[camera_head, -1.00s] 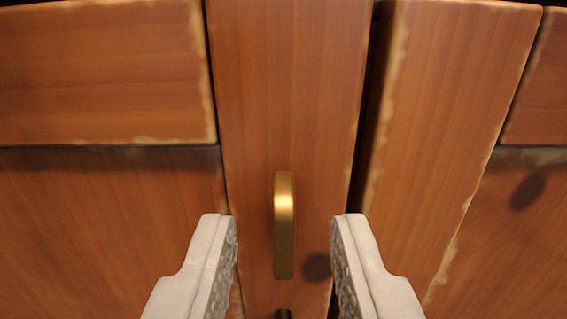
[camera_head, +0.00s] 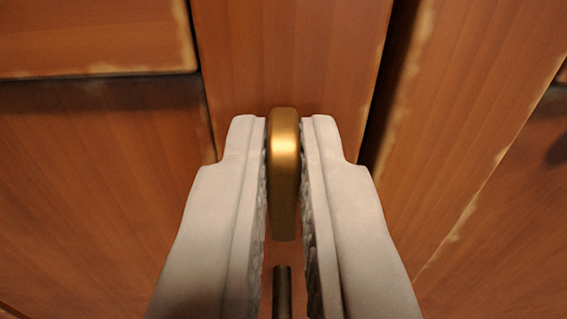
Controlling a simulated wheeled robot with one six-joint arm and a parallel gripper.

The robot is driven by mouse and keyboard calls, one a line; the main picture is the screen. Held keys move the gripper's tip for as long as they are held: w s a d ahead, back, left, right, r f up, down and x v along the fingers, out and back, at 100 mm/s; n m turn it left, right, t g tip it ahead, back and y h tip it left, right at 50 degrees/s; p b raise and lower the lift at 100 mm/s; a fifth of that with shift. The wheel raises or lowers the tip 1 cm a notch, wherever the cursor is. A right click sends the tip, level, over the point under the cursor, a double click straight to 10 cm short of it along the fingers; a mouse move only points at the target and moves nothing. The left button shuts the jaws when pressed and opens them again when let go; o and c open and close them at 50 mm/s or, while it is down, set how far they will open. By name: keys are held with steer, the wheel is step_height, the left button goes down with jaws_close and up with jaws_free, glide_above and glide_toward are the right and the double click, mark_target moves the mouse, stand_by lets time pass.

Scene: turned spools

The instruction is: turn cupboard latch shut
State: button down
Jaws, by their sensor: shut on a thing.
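The brass latch (camera_head: 284,178) is an upright, rounded bar on the middle wooden strip of the cupboard front. My gripper (camera_head: 284,150) is shut on it, with one pale grey finger on each side near its upper part. The latch stands vertical in the picture. A thin dark rod (camera_head: 283,290) shows below the latch between the fingers. The fingers hide the wood to both sides of the latch.
The cupboard front (camera_head: 290,50) is reddish-brown wood with worn pale edges. A dark gap (camera_head: 385,90) runs down right of the middle strip. A raised wooden board (camera_head: 445,100) stands right of the gap. Panels lie at the left.

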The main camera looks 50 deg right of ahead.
steer(key=shift+n, duration=0.3)
steer(key=n, duration=1.1)
steer(key=w+f+n, duration=0.1)
steer(key=n, duration=0.5)
steer(key=shift+a, duration=0.4)
steer(key=shift+n, duration=0.3)
steer(key=c, duration=1.5)
jaws_free()
steer(key=shift+a, duration=0.1)
steer(key=shift+c, duration=0.2)
